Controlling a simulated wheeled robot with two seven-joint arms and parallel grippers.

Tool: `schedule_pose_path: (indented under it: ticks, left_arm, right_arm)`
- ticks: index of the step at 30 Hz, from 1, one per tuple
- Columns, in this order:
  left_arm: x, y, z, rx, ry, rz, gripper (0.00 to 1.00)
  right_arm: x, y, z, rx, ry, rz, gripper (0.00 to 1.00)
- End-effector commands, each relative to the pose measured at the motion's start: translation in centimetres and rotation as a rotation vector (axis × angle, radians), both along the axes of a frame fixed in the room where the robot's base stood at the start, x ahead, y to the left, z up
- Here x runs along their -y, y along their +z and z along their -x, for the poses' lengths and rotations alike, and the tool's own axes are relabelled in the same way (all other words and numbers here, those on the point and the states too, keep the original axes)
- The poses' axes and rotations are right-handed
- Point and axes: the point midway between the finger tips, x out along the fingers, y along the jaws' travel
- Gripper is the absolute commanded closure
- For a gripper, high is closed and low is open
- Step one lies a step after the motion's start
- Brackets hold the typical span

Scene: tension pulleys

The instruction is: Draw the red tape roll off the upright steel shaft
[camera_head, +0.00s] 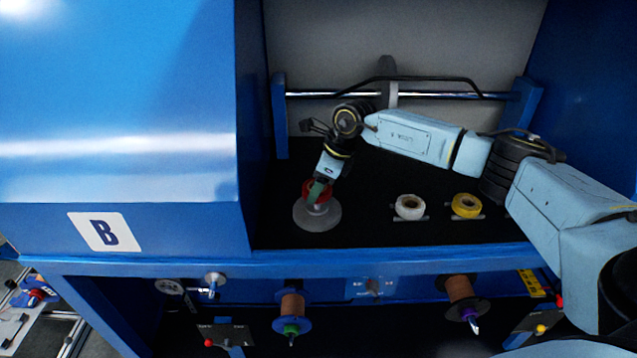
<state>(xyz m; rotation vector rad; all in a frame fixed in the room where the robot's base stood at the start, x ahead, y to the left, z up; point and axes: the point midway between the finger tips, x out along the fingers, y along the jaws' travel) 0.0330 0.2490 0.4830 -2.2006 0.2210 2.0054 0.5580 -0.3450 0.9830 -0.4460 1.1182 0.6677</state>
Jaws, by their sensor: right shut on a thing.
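The red tape roll (309,186) is just above a round grey base (316,219) on the black shelf. My right gripper (318,193) reaches down over it from above and is shut on it. The gripper covers part of the roll. The upright steel shaft is mostly hidden by the roll and gripper, so I cannot tell how far up it the roll sits. My left gripper is not in the picture.
A white tape roll (410,207) and a yellow tape roll (466,205) rest on the shelf to the right. A horizontal steel bar (430,95) runs across the back. A blue wall (251,130) closes the left side. Spools hang below the front edge.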

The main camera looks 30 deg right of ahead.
Motion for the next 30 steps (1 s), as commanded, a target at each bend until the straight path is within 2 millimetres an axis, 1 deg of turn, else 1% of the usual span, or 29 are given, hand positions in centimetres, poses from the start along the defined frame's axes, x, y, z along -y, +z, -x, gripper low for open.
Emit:
schedule_pose_path:
  ticks: [14, 30]
  left_arm:
    - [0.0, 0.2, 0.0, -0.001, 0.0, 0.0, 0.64]
    - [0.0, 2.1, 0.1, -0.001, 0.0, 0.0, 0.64]
  right_arm:
    - [0.0, 0.2, 0.0, 0.001, 0.0, -0.001, 0.61]
    - [0.0, 2.9, 0.0, 0.001, 0.0, 0.0, 0.61]
